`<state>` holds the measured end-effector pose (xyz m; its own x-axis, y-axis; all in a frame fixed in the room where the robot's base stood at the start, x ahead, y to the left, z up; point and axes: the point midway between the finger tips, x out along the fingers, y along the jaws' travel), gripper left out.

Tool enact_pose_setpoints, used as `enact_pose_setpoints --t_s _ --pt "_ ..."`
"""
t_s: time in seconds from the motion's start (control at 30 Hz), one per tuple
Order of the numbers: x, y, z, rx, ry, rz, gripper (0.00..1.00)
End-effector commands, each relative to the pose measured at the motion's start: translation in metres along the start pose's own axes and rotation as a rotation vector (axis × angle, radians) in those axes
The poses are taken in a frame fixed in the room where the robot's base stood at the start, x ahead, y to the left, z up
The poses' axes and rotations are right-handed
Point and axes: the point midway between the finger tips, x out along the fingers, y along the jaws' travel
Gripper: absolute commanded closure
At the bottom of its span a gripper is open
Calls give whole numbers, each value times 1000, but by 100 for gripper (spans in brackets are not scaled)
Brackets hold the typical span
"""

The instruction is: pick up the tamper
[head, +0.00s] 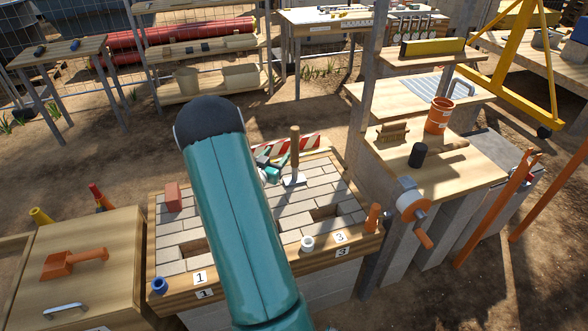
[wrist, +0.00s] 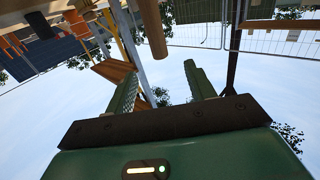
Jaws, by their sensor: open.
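The tamper (head: 294,157) stands upright on the paved bench top, with a brown wooden handle and a flat pale plate at its foot. My gripper (head: 272,164) is just left of the tamper in the head view, partly hidden behind my teal arm. In the wrist view my gripper (wrist: 162,78) shows two green fingers spread apart with nothing between them. A brown wooden cylinder, which looks like the tamper's handle (wrist: 152,30), shows beyond the fingertips at the top. I cannot tell the exact gap to it.
The paved bench (head: 345,252) has dark gaps among its pavers, a red brick (head: 173,197), a white ring (head: 307,243) and a blue ring (head: 159,285). A red-and-white striped bar (head: 305,143) lies behind the tamper. A right-hand bench holds an orange bucket (head: 439,115) and black cylinder (head: 418,155).

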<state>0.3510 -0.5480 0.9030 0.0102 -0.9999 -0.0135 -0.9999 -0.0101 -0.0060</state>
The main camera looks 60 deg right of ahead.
Motion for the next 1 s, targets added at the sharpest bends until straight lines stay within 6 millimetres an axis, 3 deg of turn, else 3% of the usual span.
enact_pose_setpoints --t_s 0.17,0.5,0.73,1.0 --pt "20 6 2 -5 17 19 46" --pt "79 5 1 -4 15 14 46" --pt "97 5 3 -6 13 12 46" --pt "135 4 4 -5 15 12 46"
